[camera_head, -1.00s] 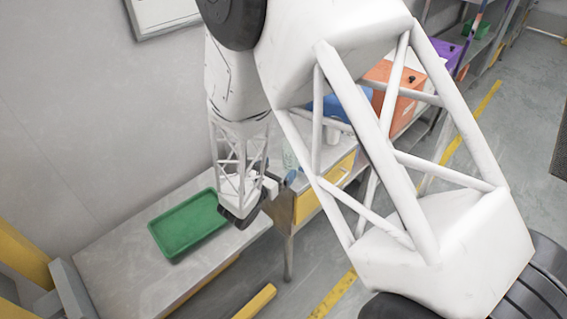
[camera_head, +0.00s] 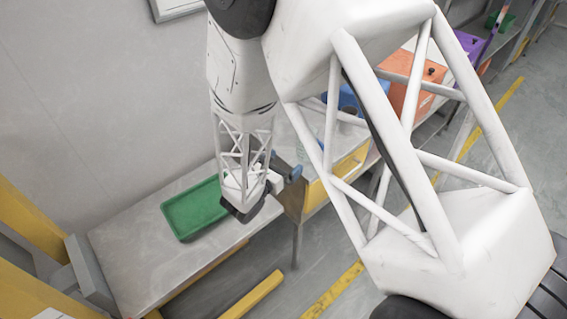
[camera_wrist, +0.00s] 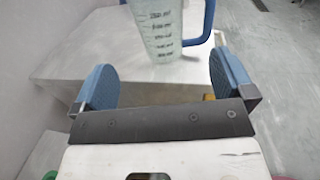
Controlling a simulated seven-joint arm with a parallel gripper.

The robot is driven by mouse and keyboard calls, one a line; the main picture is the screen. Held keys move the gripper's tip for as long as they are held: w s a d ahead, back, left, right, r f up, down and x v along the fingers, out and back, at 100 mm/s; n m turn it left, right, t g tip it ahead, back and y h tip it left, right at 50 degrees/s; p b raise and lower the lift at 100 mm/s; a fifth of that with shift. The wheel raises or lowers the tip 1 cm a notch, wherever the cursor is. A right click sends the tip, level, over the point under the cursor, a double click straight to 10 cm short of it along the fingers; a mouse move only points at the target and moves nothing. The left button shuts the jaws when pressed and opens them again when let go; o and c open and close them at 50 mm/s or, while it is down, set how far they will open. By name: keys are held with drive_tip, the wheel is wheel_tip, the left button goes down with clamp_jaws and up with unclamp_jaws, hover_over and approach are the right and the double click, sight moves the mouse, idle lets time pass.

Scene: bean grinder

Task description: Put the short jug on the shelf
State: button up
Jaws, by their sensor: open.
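A clear measuring jug (camera_wrist: 172,28) with printed graduation marks and a blue handle (camera_wrist: 200,22) stands on a light grey surface in the wrist view. Its top is cut off by the picture edge, so its height is hidden. My gripper (camera_wrist: 165,85) is open, with its two blue finger pads apart and nothing between them. The jug is ahead of the fingers, not touching them. In the head view my gripper (camera_head: 287,168) is beside the yellow-fronted table, its fingers partly hidden by my arm. I cannot tell which surface is the shelf.
A green tray (camera_head: 172,213) lies on a low grey bench (camera_head: 130,262) at left. A yellow-fronted table (camera_head: 347,166) adjoins it. An orange box (camera_head: 402,100) and a purple box (camera_head: 470,45) stand farther back. A yellow bar (camera_head: 255,295) is near the bench front.

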idle(0.3)
drive_tip(key=s+d+r+m+g+h, duration=0.1)
drive_tip(key=s+d+r+m+g, duration=0.45)
drive_tip(key=d+r+m, duration=0.35)
drive_tip(key=s+d+r+m+g, duration=0.5)
drive_tip(key=d+r+m+g, duration=0.2)
drive_tip(key=d, duration=0.4)
drive_tip(key=s+d+r+m+y, duration=0.2)
drive_tip(key=s+r+m+y, duration=0.9)
drive_tip(key=s, duration=0.5)
drive_tip(key=m, duration=0.2)
drive_tip(key=shift+s+r+m, duration=0.3)
drive_tip(key=shift+r, duration=0.05)
